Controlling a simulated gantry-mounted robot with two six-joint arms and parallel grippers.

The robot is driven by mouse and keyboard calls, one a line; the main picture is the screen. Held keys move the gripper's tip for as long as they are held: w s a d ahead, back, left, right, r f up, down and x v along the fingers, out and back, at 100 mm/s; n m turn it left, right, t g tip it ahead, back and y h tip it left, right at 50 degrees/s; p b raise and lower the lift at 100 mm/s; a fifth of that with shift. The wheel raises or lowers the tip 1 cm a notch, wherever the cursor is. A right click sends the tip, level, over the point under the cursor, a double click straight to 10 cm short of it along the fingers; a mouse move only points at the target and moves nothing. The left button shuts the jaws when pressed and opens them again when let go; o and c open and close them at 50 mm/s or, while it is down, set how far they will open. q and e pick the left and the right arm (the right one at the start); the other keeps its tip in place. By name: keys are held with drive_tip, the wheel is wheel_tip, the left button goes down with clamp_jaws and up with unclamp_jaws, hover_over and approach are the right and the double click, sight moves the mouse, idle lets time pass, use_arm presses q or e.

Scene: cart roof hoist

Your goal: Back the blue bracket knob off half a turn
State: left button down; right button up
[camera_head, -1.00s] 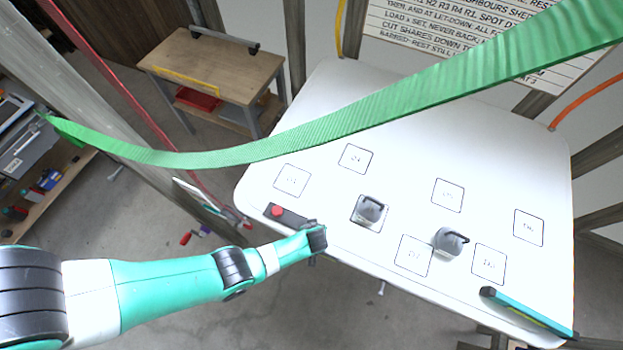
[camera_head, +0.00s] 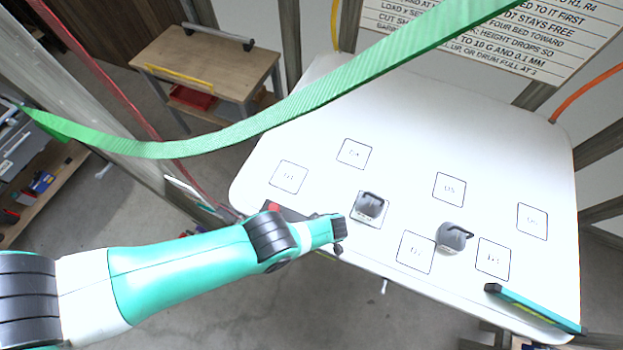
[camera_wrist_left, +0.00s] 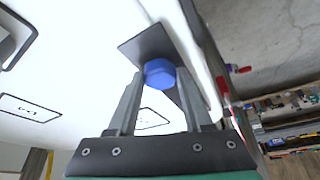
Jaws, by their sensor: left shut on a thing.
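The blue bracket knob (camera_wrist_left: 159,73) shows in the left wrist view, beside a dark bracket plate (camera_wrist_left: 142,44) at the white panel's edge. My left gripper (camera_wrist_left: 160,78) has a finger on each side of the knob and is shut on it. In the head view my left arm's wrist (camera_head: 338,230) reaches the panel's near-left edge; the knob and fingertips are hidden there. My right gripper is in neither view.
The white panel (camera_head: 400,130) carries outlined squares and two grey weights (camera_head: 369,204) (camera_head: 453,236). A dark bar with a red end (camera_head: 273,208) lies by my wrist. A green strap (camera_head: 300,105) hangs across. A teal bar (camera_head: 535,309) lies along the right edge.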

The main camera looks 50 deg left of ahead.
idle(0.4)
use_arm(q)
drive_tip(key=shift+c, duration=1.5)
unclamp_jaws()
drive_tip(key=shift+r, duration=0.1)
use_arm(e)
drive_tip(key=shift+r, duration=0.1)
